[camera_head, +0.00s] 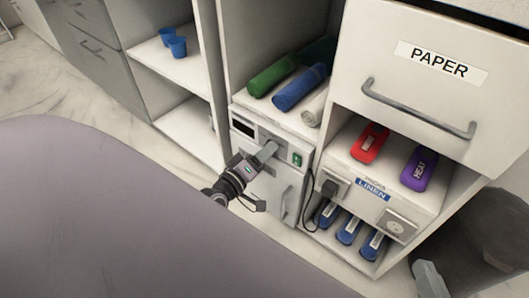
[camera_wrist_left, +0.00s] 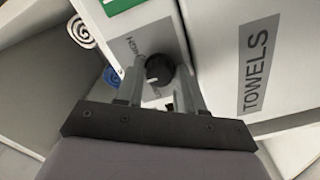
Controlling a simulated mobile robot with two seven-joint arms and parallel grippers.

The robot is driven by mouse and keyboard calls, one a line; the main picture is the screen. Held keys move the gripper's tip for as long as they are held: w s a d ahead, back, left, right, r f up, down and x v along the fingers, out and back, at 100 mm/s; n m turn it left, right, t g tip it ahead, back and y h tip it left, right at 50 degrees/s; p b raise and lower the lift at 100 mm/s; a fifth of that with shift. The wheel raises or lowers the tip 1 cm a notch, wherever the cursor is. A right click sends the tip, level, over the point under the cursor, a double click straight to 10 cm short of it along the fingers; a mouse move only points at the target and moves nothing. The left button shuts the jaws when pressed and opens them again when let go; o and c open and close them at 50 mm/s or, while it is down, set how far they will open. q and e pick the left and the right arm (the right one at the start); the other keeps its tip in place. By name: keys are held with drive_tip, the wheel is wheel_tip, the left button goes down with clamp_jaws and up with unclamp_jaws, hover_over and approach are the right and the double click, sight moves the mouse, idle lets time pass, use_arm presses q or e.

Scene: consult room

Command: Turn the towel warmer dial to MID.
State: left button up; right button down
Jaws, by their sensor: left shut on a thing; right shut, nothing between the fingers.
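The towel warmer (camera_head: 266,188) is a white box in the middle cabinet bay, with a dark display, a green switch and a door handle. Its dial is hidden by my gripper in the head view. In the left wrist view the round black dial (camera_wrist_left: 158,70) sits between the fingertips of my left gripper (camera_wrist_left: 155,77), beside a partly covered HIGH label. My left gripper reaches the panel in the head view (camera_head: 267,152) and is shut on the dial. I cannot read the dial's setting. My right gripper (camera_head: 431,279) shows partly at the bottom right, shut and away from the warmer.
Rolled green (camera_head: 272,76) and blue (camera_head: 300,87) towels lie on top of the warmer. A PAPER drawer (camera_head: 436,75), red (camera_head: 369,143) and purple (camera_head: 419,168) packs and a socket panel are to the right. A dark bin (camera_head: 485,240) stands at lower right. A mauve surface (camera_head: 120,215) fills the lower left.

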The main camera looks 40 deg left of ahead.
idle(0.4)
use_arm(q)
drive_tip(key=o, duration=1)
drive_tip(key=shift+o, duration=0.2)
